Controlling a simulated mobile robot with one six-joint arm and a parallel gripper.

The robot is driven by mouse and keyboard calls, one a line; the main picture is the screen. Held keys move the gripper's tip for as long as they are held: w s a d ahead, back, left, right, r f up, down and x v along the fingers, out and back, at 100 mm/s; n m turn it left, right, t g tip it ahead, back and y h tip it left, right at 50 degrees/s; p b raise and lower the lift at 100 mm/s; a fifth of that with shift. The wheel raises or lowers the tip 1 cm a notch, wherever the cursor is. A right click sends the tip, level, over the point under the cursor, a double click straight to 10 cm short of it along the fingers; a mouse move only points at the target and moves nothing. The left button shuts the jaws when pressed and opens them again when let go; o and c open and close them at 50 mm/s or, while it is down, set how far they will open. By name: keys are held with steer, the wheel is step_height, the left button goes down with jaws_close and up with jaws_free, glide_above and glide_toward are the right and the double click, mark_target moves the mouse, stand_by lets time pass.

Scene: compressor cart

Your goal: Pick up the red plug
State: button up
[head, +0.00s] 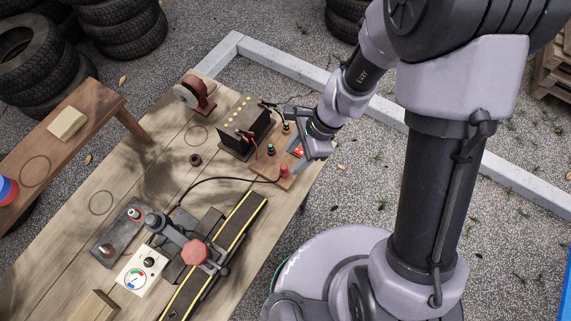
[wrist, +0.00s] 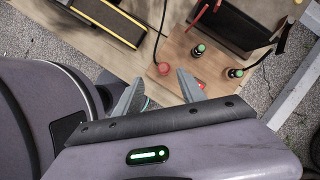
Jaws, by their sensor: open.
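My gripper (head: 301,157) is open and empty, a little above and to the right of the plug in the head view. In the wrist view my gripper (wrist: 159,76) shows both fingers apart.
Two green-topped posts (wrist: 198,50) (wrist: 235,73) stand on the board near the plug. A black battery-like box (head: 245,128) with red leads is behind. A yellow-edged black strip (head: 221,250) and a lever device (head: 195,252) lie to the left. The table's right edge is close.

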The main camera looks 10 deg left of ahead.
mark_target(284, 167)
steer(key=b+x, duration=0.1)
steer(key=x, duration=0.1)
steer(key=b+x, duration=0.1)
steer(key=x, duration=0.2)
steer(key=b+x, duration=0.1)
steer(key=x, duration=0.1)
steer(key=shift+w+a+f, duration=0.2)
steer(key=shift+w+a, duration=0.1)
steer(key=shift+r, duration=0.15)
jaws_close()
